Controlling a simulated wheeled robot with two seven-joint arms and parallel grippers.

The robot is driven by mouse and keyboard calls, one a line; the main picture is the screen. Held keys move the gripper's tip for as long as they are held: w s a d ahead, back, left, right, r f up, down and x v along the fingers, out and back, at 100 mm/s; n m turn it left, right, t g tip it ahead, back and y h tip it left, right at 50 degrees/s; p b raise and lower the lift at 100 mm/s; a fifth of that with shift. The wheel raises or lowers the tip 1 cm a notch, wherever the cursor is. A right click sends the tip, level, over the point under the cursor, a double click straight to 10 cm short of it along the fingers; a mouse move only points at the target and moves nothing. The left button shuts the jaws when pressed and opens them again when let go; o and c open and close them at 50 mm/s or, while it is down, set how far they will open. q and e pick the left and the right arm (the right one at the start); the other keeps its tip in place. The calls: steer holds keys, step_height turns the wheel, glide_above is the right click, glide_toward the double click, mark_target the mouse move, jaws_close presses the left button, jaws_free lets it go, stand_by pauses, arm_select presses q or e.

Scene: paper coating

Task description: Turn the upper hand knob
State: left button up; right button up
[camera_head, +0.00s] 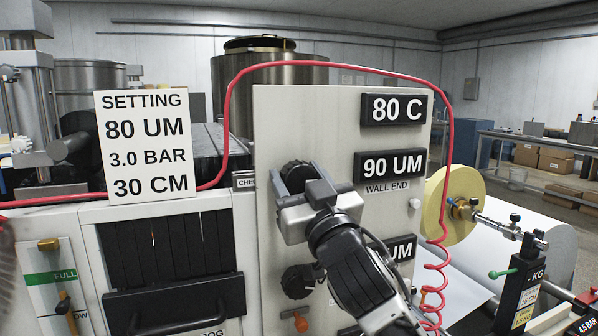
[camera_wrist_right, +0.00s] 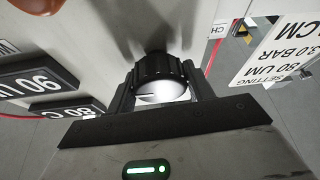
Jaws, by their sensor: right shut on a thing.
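The upper hand knob (camera_head: 296,173) is black and ridged, on the pale machine panel. My right gripper (camera_head: 298,190) is at it and partly covers it. In the right wrist view the knob (camera_wrist_right: 160,72), with a bright face and a pointer line, sits between the two fingers of my right gripper (camera_wrist_right: 163,92), which is shut on it. A lower black knob (camera_head: 298,281) is below, apart from the gripper. The display (camera_head: 391,165) beside the upper knob reads 90 UM, above a WALL END label. My left gripper is not in view.
A setting sign (camera_head: 146,146) reads 80 UM, 3.0 BAR, 30 CM. An upper display (camera_head: 397,108) reads 80 C; a lower UM display (camera_head: 402,250) is partly hidden by my arm. A red hose (camera_head: 338,66) arches over the panel. A yellow roll (camera_head: 455,204) stands at right.

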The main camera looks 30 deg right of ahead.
steer(key=n+y+p, duration=0.1)
steer(key=n+y, duration=0.1)
steer(key=n, duration=0.2)
steer(key=shift+p, duration=0.4)
steer(key=shift+n+y, duration=0.5)
steer(key=shift+n, duration=0.2)
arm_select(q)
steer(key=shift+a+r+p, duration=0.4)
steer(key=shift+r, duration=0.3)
arm_select(e)
steer(key=shift+n, duration=0.4)
steer(key=o, duration=1)
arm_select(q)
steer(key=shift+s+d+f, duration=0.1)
arm_select(e)
steer(key=shift+f, duration=0.1)
